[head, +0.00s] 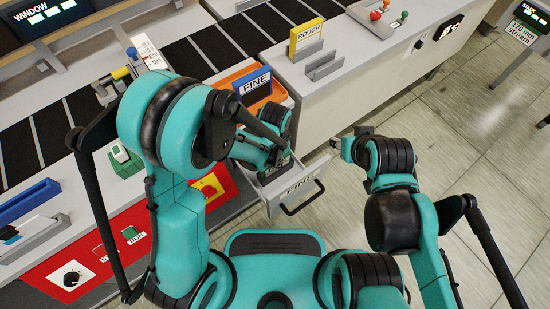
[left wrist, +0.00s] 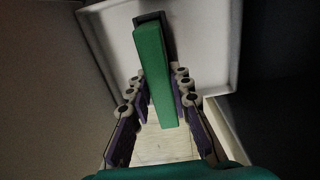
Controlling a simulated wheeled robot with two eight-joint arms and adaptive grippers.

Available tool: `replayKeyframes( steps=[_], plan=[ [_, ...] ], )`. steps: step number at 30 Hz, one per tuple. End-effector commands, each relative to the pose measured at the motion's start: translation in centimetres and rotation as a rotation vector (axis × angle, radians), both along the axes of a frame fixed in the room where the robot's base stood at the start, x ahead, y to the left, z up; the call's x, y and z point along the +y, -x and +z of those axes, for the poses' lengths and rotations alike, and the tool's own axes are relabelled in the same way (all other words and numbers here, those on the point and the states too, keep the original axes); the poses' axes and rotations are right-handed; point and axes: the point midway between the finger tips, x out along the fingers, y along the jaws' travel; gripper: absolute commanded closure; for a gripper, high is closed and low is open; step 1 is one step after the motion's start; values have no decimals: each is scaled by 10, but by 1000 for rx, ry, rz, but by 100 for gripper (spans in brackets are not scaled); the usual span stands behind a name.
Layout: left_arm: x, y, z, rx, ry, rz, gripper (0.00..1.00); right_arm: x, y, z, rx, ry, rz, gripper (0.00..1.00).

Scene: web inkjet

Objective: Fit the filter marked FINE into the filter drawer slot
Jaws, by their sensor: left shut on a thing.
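The pulled-out drawer (head: 318,186) has FINE on its grey front and a black handle. It also shows in the left wrist view as a pale tray (left wrist: 215,75). My left gripper (head: 277,160) is over the drawer, partly hidden by its own arm. In the left wrist view my left gripper (left wrist: 160,108) is shut on a green bar-like filter (left wrist: 154,75). The filter's far end meets a dark slot (left wrist: 150,18) in the tray; I cannot tell how deep it sits. Its marking is not readable. My right gripper (head: 346,147) is empty, right of the drawer, its opening unclear.
A blue FINE plate (head: 255,85) stands at an orange tray (head: 226,78) behind the drawer. A yellow ROUGH plate (head: 306,36) stands by a grey rack (head: 325,65). A red control panel (head: 75,272) is at lower left.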

Motion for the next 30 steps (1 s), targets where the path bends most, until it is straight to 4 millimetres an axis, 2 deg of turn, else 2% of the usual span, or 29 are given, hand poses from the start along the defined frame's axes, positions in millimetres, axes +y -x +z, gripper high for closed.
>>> replayKeyframes(
  steps=[3,4,6,15,19,23,30],
  plan=[
    [0,0,-3,0,0,0,100,0,0,0,0,0,0,59],
    [0,0,-3,0,0,0,75,0,0,0,0,0,0,59],
    [0,0,-3,0,0,0,56,0,0,0,0,0,0,59],
    [0,0,-2,0,0,0,56,0,0,0,0,0,0,59],
    [0,0,5,0,0,0,56,0,0,0,0,0,0,59],
    [0,1,25,0,0,0,56,0,0,0,0,0,0,59],
    [0,0,76,0,0,0,56,0,0,0,0,0,0,59]
  ],
)
